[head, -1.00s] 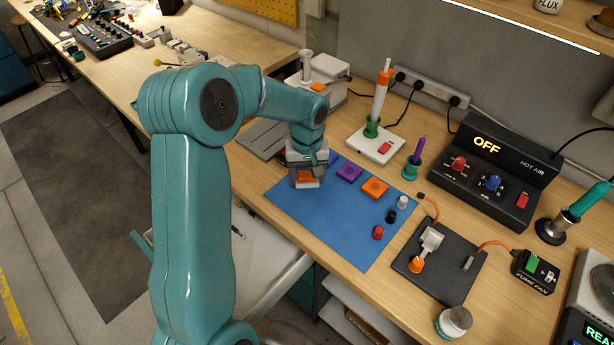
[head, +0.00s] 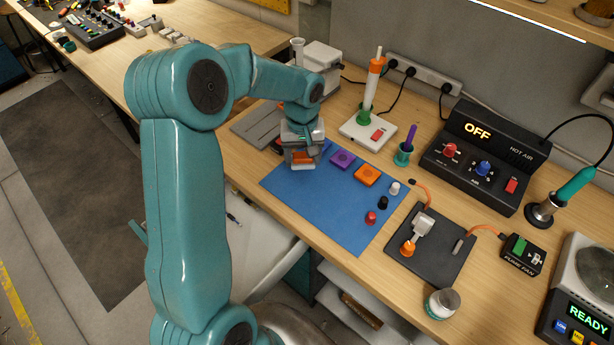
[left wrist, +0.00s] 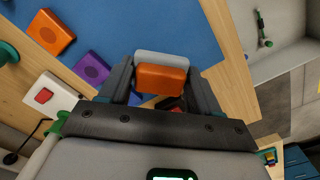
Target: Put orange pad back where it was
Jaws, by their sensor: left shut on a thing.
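My left gripper (head: 301,156) is shut on an orange pad (head: 303,159) with a pale layer against it, near the back left edge of the blue mat (head: 305,199). In the left wrist view the orange pad (left wrist: 161,78) sits between the fingers, the pale layer showing along its upper edge. Whether it touches the surface below I cannot tell. A purple square (head: 342,160) and another orange square (head: 367,176), with a round centre, lie on the mat to its right. My right gripper is not in view.
Red (head: 371,217), black (head: 383,203) and white (head: 394,188) caps stand at the mat's right. Behind is a white base with a red switch (head: 377,134) and an upright tool; left of it lies a grey plate (head: 258,124). The front middle of the mat is clear.

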